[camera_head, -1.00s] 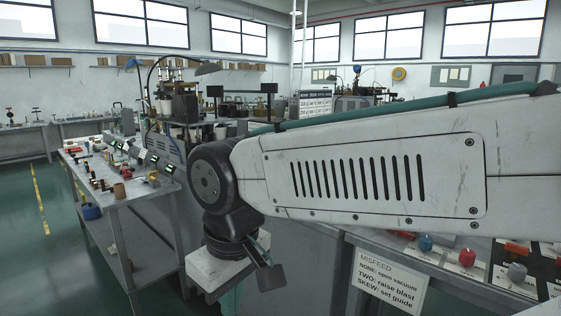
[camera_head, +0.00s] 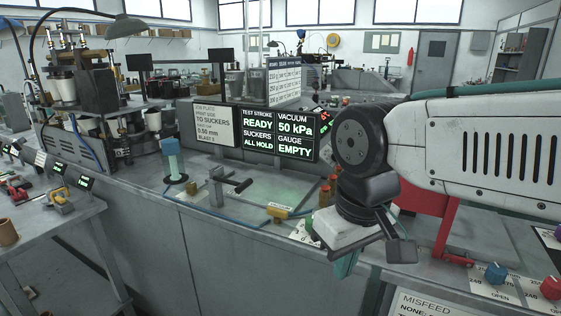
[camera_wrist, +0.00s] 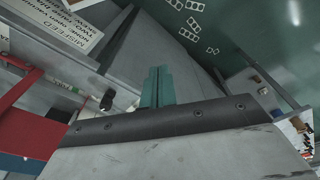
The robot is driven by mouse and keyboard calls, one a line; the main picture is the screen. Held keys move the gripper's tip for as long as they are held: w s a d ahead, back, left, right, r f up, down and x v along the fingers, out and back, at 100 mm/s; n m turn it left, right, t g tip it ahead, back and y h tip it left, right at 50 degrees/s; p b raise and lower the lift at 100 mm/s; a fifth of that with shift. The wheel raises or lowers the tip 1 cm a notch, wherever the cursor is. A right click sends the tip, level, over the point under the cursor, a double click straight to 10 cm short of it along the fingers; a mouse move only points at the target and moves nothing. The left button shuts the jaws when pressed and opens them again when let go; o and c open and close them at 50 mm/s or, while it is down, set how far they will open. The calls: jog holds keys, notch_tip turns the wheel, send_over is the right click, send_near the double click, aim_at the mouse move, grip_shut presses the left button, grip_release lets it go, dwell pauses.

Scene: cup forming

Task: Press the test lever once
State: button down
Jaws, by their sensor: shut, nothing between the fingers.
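My gripper (camera_head: 346,265) has teal fingers, shut and empty, hanging below my wrist at the front edge of the bench. Its fingers also show in the wrist view (camera_wrist: 157,86), over the grey bench side. A black-handled lever (camera_head: 241,186) stands on the bench left of my gripper and apart from it. The display (camera_head: 276,134) behind reads TEST STROKE READY, SUCKERS ALL HOLD, VACUUM 50 kPa, GAUGE EMPTY.
A red frame (camera_head: 448,228) stands right of my wrist, near blue (camera_head: 496,272) and red (camera_head: 551,287) knobs. A teal-topped post (camera_head: 172,160) stands left of the lever. Small brown cylinders (camera_head: 325,195) stand near my wrist. A side table (camera_head: 40,233) is at far left.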

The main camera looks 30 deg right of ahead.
jog(key=shift+w+d, duration=0.35)
notch_tip(320, 180, up, 13)
jog(key=n+y, duration=0.1)
jog(key=n, duration=2.4)
send_over(244, 183)
jog(key=s+d, duration=0.2)
jog(key=shift+s+f+t, duration=0.15)
jog(key=shift+s+t, duration=0.05)
jog(key=shift+t, duration=0.1)
jog(key=f, duration=0.4)
jog(key=w+a+f, duration=0.1)
jog(key=f, duration=0.4)
jog(key=w+f, duration=0.1)
jog(key=f, duration=0.3)
jog(key=shift+a+f, duration=0.25)
jog(key=shift+f, duration=0.15)
